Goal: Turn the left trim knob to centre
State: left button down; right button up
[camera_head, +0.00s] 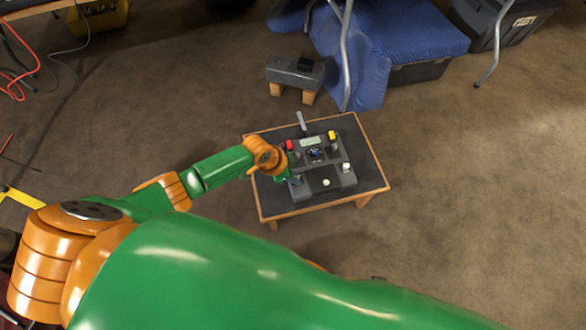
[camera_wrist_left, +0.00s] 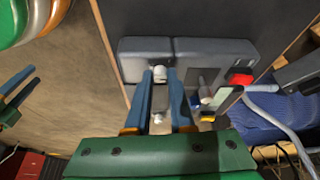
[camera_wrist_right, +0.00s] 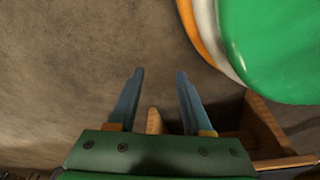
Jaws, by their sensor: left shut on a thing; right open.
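A dark grey control box (camera_head: 318,193) stands on a small table. My left gripper (camera_head: 295,177) is at the box's left near corner, pointing down, and hides the left trim knob in the head view. In the left wrist view a pale knob (camera_wrist_left: 160,73) sits between the fingertips of my left gripper (camera_wrist_left: 160,75), which is shut on it. Its pointer direction is too small to tell. A similar white knob (camera_head: 346,167) is on the box's right side. My right gripper (camera_wrist_right: 153,75) is open and empty over bare floor; my arm hides it in the head view.
The box also carries a red button (camera_head: 289,145), a yellow button (camera_head: 332,135), a small display (camera_head: 311,142), a white ball (camera_head: 326,182) and a lever (camera_head: 301,121). The table (camera_head: 372,190) has a wooden rim. Floor on the right is clear.

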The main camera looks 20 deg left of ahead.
pick_arm(q)
jog(key=shift+n+t+p, duration=0.3)
jog(key=shift+n+p, duration=0.4)
jog(key=shift+n, duration=0.1)
pick_arm(e)
jog(key=shift+s+d, duration=0.65)
jog(key=shift+s, duration=0.1)
pick_arm(q)
jog(key=c, duration=0.8)
grip_release()
jog(key=shift+o, duration=0.2)
jog(key=shift+r+y, duration=0.25)
jog(key=shift+y, duration=0.05)
jog(key=p+v, duration=0.5)
jog(key=v, duration=0.1)
jog(key=shift+s+r, duration=0.2)
jog(key=shift+r, duration=0.05)
pick_arm(e)
jog(key=shift+h, duration=0.3)
jog(key=s+d, duration=0.1)
jog(key=s+d+r, duration=0.1)
jog(key=s, duration=0.1)
jog(key=s+d+r, duration=0.1)
jog(key=shift+s+r, duration=0.1)
jog(key=shift+s, duration=0.2)
